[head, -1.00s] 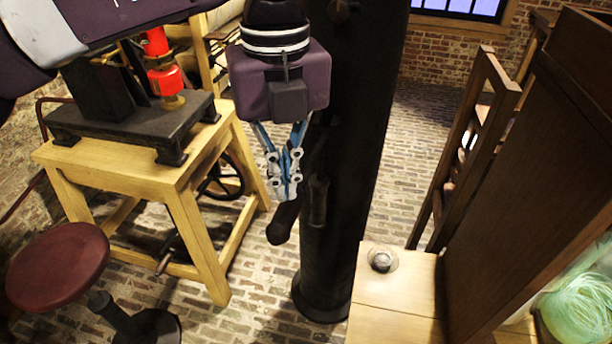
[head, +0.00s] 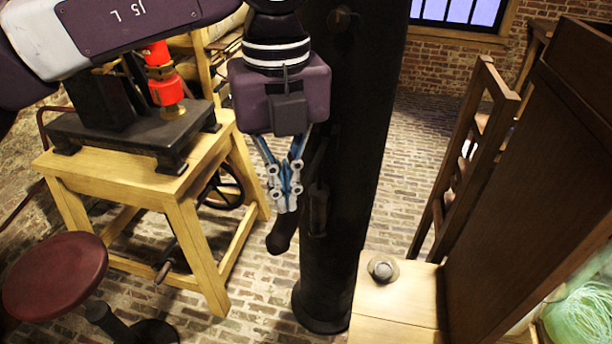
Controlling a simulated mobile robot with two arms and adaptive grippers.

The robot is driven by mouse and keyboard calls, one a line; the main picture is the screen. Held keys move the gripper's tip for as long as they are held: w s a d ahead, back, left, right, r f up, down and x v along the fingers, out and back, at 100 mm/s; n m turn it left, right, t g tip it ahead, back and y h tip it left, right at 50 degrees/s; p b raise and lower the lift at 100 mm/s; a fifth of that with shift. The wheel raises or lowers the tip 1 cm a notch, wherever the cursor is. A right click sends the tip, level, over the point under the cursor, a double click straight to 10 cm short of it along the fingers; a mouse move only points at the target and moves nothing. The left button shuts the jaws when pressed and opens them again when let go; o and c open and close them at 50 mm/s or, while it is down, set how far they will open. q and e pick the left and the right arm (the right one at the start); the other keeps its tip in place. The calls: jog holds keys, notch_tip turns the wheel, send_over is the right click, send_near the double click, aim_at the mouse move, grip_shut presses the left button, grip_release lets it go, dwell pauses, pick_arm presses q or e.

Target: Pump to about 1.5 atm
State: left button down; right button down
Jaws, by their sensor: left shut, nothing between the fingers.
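My left gripper (head: 286,206) hangs fingers down in the upper middle of the head view. Its blue-grey fingers are shut and empty. Just below the fingertips is a dark rounded handle end (head: 280,240) beside the thick black column (head: 345,190). In the picture the fingers overlap the area just above it; I cannot tell whether they touch it. A dark upright bar (head: 318,205) lies along the column to the right of the fingers. No pressure gauge can be made out. My right gripper is out of view.
At left a wooden table (head: 115,184) carries a black machine base (head: 130,142) with a red part (head: 163,80). A red round stool (head: 55,277) stands in front. At right are a wooden bench with a knob (head: 383,268) and a tall dark panel (head: 540,140). Brick floor (head: 420,130) is clear behind.

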aim_at(290, 215)
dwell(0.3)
pick_arm(q)
notch_tip(290, 215, down, 15)
jog(key=b, duration=1.4)
jog(key=r+p, duration=0.3)
jog(key=r, duration=0.2)
jog(key=r+p, duration=0.2)
jog(key=r, duration=0.1)
jog(key=shift+w+d+p, duration=0.1)
jog(key=shift+d+p, duration=0.15)
jog(key=shift+p, duration=0.1)
jog(key=r+p, duration=0.1)
jog(key=r, duration=0.1)
jog(key=r+p, duration=0.1)
jog(key=r, duration=0.1)
jog(key=r+p, duration=0.2)
jog(key=shift+a+r, duration=0.15)
jog(key=shift+a, duration=0.1)
jog(key=shift+r, duration=0.15)
